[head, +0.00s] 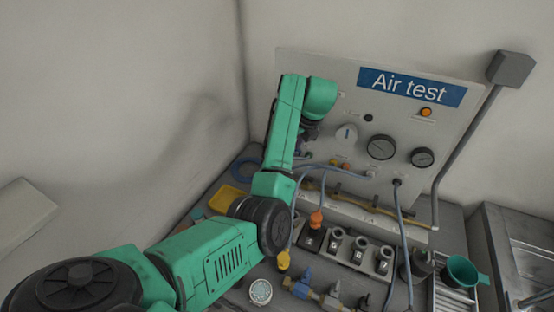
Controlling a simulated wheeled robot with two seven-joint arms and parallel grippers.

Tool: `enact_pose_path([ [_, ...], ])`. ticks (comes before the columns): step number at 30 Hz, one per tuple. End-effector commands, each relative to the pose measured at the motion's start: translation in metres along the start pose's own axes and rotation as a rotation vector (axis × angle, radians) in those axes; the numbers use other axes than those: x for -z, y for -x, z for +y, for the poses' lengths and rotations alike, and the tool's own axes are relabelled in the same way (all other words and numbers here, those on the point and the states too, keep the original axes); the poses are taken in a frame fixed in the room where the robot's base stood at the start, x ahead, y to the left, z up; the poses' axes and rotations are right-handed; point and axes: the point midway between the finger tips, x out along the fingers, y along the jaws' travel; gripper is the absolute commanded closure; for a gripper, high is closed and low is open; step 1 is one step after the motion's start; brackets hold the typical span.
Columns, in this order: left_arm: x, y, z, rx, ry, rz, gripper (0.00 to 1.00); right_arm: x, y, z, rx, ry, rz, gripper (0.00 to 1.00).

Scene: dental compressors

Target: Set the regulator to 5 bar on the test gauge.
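The white panel (300,62) with a blue "Air test" sign stands upright at the back. It carries a larger round gauge (381,147) and a smaller round gauge (422,157). Their needles and labels are too small to read, so I cannot tell which is the test gauge. A pale round knob (346,133), possibly the regulator, sits left of the larger gauge. My green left arm reaches up to the panel's left part. Its dark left gripper (308,132) is mostly hidden by the wrist, left of the pale knob and seemingly apart from it. My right gripper is out of view.
An orange lamp or button (426,112) sits under the sign. Blue hoses and a yellow pipe (365,205) run below the gauges. A grey socket block (358,250), brass-and-blue fittings (330,295) and a green cup (461,271) crowd the bench. A grey post stands at right.

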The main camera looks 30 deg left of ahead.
Motion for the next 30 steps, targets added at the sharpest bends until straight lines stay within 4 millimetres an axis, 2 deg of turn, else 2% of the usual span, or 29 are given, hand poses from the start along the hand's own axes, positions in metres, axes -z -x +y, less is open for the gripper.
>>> enact_pose_path([
  [3, -0.002, -0.025, 0.002, -0.008, 0.000, 0.001, 0.55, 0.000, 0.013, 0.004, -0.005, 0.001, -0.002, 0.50],
  [8, -0.003, -0.070, 0.003, -0.009, 0.002, 0.000, 0.55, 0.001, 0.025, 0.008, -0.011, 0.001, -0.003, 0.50],
  [13, -0.001, -0.113, 0.002, -0.005, 0.004, 0.000, 0.55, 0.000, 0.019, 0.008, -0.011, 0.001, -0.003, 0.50],
  [18, -0.002, -0.130, 0.002, -0.002, 0.006, -0.002, 0.55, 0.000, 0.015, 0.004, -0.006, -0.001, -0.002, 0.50],
  [26, -0.002, -0.132, 0.002, -0.002, 0.006, -0.002, 0.55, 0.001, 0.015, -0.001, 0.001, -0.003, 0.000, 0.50],
  [27, -0.002, -0.132, 0.002, -0.002, 0.006, -0.002, 0.63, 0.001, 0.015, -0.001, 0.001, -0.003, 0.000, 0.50],
  [30, -0.002, -0.132, 0.002, -0.002, 0.006, -0.002, 1.00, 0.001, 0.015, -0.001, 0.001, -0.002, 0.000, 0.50],
])
